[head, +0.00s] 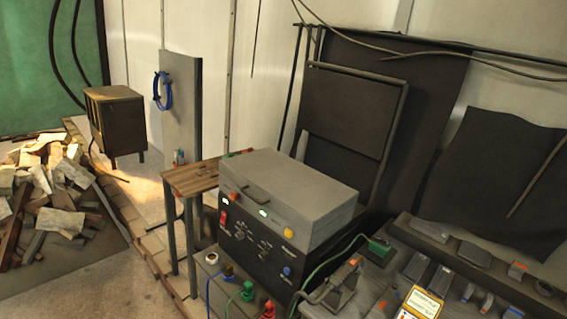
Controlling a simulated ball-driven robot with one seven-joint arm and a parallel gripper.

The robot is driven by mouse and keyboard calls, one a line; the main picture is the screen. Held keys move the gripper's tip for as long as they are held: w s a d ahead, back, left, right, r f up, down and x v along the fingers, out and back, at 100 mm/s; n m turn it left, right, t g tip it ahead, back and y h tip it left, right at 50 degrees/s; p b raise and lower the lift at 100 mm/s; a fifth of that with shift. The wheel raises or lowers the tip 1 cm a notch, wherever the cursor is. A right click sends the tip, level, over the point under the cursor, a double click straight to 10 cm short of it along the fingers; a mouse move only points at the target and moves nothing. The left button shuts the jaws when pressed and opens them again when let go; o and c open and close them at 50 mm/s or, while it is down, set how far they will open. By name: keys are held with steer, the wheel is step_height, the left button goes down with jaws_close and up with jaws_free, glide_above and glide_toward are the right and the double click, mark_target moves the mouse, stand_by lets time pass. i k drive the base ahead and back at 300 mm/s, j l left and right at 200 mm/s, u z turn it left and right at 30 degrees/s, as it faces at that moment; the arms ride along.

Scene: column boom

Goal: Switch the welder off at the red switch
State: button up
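The red switch (224,218) is at the upper left of that panel. It is too small to tell which way its rocker is set. A grey case (300,195) with a dark handle lies on top of the welder. My gripper is not in view.
A small wooden-topped table (190,178) stands left of the welder. Blue, green and red cable plugs (247,291) are in front of it. A cluttered bench (450,262) with a yellow meter (420,303) is at the right. Stacked firewood (60,190) and a stove (117,120) are at the left. Floor at lower left is bare.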

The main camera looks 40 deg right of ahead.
mark_target(223, 217)
steer(key=i+j+z, duration=0.1)
steer(key=i+z, duration=0.35)
steer(key=i+j+z, duration=0.2)
steer(key=i+z, duration=0.25)
steer(key=i+j+z, duration=0.1)
steer(key=i+j, duration=0.6)
